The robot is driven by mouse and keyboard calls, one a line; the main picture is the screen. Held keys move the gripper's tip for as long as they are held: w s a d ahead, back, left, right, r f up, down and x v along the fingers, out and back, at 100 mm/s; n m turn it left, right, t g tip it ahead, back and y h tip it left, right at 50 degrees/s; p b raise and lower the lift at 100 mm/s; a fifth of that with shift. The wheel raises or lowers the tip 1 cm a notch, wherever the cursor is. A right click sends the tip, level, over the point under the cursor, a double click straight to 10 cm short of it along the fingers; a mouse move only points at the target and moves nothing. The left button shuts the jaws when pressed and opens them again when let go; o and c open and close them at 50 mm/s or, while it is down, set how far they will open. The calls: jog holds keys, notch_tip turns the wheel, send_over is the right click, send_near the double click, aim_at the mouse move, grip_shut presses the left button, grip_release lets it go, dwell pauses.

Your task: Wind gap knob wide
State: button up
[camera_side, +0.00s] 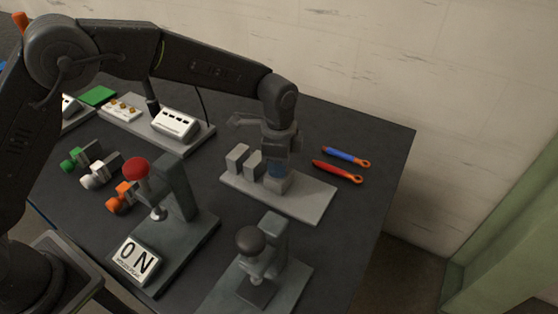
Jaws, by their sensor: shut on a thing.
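My gripper (277,163) points down over a pale grey base plate (305,198) in the middle of the table. The fingers hide much of the knob. Two light grey upright blocks (238,158) stand on the same plate, left of the knob, with a narrow gap between them.
White devices (175,124) and coloured parts (122,198) fill the left. The right table edge is clear.

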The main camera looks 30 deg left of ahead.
jog(key=m, duration=0.5)
jog(key=shift+m, duration=2.7)
jog(key=o, duration=0.9)
jog(key=shift+o, duration=0.2)
notch_tip(320, 180, up, 14)
